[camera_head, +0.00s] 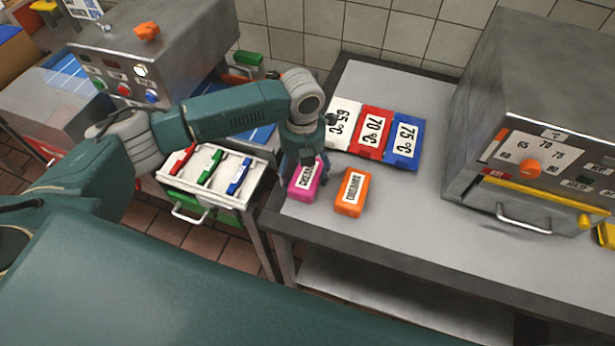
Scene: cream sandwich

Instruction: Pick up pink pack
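The pink pack (304,186) lies near the left edge of the metal table (420,235). A white label with dark lettering is on its top. My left gripper (312,168) points down right at the pack's upper right end. Its dark fingers overlap the pack in the picture, and I cannot tell whether they touch or grip it. My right gripper does not show.
An orange pack (352,193) lies just right of the pink one. White, red (371,132) and blue (404,142) temperature mats lie behind. A metal oven (540,120) stands at the right. A tray with coloured-handled tools (212,172) is at the left.

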